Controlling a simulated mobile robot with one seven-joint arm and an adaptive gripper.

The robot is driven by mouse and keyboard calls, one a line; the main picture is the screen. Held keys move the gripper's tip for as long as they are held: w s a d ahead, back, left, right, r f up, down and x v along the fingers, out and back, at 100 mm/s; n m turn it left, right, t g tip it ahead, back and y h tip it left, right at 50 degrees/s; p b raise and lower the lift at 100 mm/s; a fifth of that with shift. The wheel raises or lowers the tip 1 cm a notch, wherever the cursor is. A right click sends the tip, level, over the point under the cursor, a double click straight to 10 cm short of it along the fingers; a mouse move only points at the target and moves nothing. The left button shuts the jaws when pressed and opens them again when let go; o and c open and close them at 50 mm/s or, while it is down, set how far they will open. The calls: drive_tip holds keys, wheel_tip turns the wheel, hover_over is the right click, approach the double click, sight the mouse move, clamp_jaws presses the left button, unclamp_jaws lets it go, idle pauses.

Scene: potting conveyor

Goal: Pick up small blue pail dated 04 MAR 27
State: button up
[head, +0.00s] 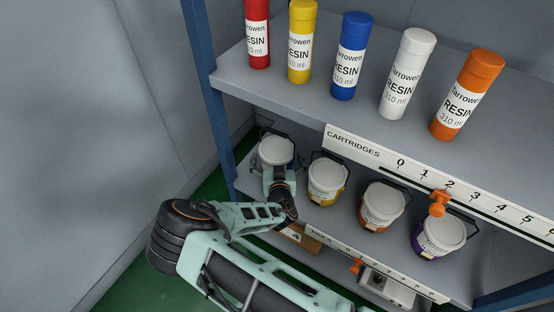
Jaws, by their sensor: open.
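The leftmost pail (276,149) stands upright on the lower shelf with a white lid. The little of its body that shows looks blue; its label and date are hidden behind my gripper. My gripper (278,167) is open, right in front of this pail, with its fingers toward the pail's two sides. I cannot tell whether the fingers touch it. My arm reaches in from the bottom of the view.
To the right stand a yellow pail (327,181), an orange pail (382,206) and a purple pail (438,236). The upper shelf (290,95) with several resin cartridges hangs above. A blue post (211,95) stands at left. A brown box (297,238) lies lower down.

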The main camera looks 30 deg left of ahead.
drive_tip(key=c, duration=2)
drive_tip(key=shift+r, duration=0.15)
drive_tip(key=shift+c, duration=0.4)
